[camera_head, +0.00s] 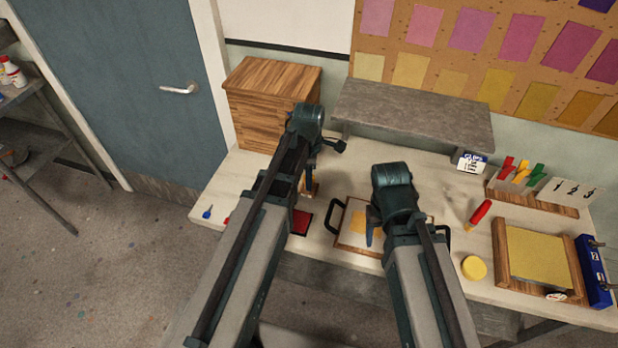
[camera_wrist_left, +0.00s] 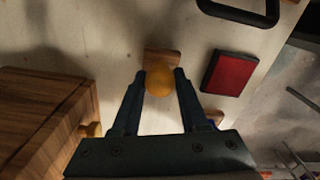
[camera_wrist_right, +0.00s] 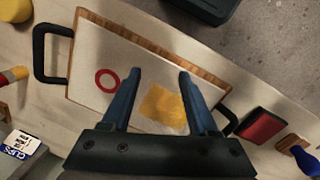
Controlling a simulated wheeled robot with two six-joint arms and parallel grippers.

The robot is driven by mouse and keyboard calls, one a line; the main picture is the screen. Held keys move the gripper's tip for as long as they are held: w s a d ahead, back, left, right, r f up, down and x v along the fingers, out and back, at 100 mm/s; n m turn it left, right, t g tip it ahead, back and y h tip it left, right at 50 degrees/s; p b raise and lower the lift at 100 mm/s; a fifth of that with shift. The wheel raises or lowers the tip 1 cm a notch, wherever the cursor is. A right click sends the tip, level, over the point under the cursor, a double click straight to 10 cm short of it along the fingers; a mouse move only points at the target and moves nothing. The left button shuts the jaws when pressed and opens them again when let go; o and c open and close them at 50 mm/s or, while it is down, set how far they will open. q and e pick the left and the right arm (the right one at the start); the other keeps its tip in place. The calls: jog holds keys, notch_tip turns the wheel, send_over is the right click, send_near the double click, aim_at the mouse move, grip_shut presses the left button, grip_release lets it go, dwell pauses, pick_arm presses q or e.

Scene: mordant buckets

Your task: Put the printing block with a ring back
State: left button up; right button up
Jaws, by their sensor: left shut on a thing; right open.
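A printing block with an orange-yellow round knob (camera_wrist_left: 160,82) and a wooden base (camera_wrist_left: 162,56) is between the fingers of my left gripper (camera_wrist_left: 161,73), which is shut on its knob. The block's underside is hidden, so I cannot see its stamp shape or tell whether it touches the table. My right gripper (camera_wrist_right: 160,73) is open and empty above a handled wooden board (camera_wrist_right: 110,25). A sheet on that board carries a red ring print (camera_wrist_right: 107,80) and a yellow patch (camera_wrist_right: 163,104).
A red ink pad (camera_head: 301,222) lies between the held block and the board. A wooden cabinet (camera_head: 270,95) and a grey raised shelf (camera_head: 415,112) stand behind. A yellow pad in a wooden frame (camera_head: 538,255), a yellow round lid (camera_head: 474,268) and a red-handled brush (camera_head: 480,213) are at right.

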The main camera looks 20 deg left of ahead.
pick_arm(q)
jog(key=o, duration=1)
jog(key=shift+f, duration=0.1)
pick_arm(e)
jog(key=shift+f, duration=0.1)
pick_arm(q)
jog(key=shift+o, duration=0.2)
notch_tip(320, 180, up, 12)
jog(key=p, duration=1.2)
jog(key=s+d+m, duration=0.5)
jog(key=s+m, duration=0.2)
jog(key=m, duration=0.5)
jog(key=s+d+m+y, duration=0.1)
jog(key=s+d+m, duration=0.4)
jog(key=m, duration=0.7)
jog(key=shift+s+d+r, duration=0.2)
jog(key=shift+s, duration=0.95)
pick_arm(e)
notch_tip(320, 180, up, 12)
